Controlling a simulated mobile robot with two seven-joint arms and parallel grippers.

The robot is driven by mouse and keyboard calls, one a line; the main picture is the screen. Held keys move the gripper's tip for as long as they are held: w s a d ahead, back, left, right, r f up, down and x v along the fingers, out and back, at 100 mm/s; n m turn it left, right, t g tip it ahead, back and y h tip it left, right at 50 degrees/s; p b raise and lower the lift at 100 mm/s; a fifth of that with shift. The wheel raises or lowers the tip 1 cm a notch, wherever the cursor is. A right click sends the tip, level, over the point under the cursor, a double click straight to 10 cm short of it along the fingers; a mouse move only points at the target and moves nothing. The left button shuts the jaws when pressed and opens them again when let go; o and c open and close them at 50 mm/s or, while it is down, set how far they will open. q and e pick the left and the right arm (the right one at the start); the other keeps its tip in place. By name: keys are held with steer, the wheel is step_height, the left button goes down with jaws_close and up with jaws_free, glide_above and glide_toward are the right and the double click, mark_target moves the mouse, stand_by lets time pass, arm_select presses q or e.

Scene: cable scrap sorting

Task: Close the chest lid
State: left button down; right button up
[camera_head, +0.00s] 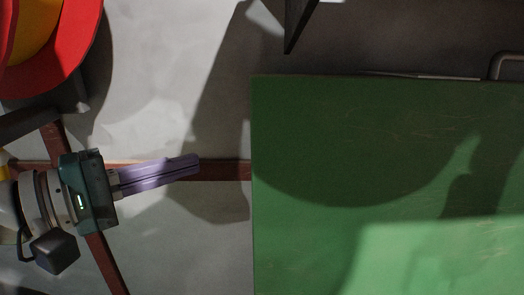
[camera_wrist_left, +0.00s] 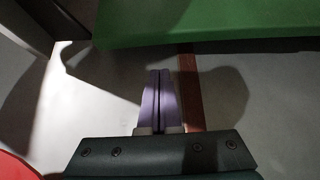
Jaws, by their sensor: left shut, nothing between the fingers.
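The chest is a large green box whose flat green top, which looks like its lid (camera_head: 400,150), fills the right of the head view. No opening shows in that top, but I cannot tell if it is fully closed. A green edge of the chest (camera_wrist_left: 200,20) also spans the top of the left wrist view. My left gripper (camera_head: 198,162) is shut and empty, its purple fingers pointing at the chest with a gap between. Its fingers also show in the left wrist view (camera_wrist_left: 157,75). My right gripper is not in view.
A red and yellow round object (camera_head: 75,60) stands at the upper left. A dark pointed object (camera_head: 297,22) hangs in at the top middle. A metal handle (camera_head: 497,65) sits at the chest's far edge. The grey floor with red-brown strips (camera_head: 225,170) is clear beside the chest.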

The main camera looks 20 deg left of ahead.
arm_select(q)
steer(key=x, duration=0.4)
steer(key=b+x, duration=0.1)
steer(key=x, duration=0.4)
steer(key=shift+s+d, duration=0.25)
steer(key=shift+d, duration=0.05)
steer(key=shift+w, duration=0.1)
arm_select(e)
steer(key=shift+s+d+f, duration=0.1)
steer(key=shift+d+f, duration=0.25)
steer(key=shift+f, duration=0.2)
arm_select(q)
steer(key=shift+f, duration=0.1)
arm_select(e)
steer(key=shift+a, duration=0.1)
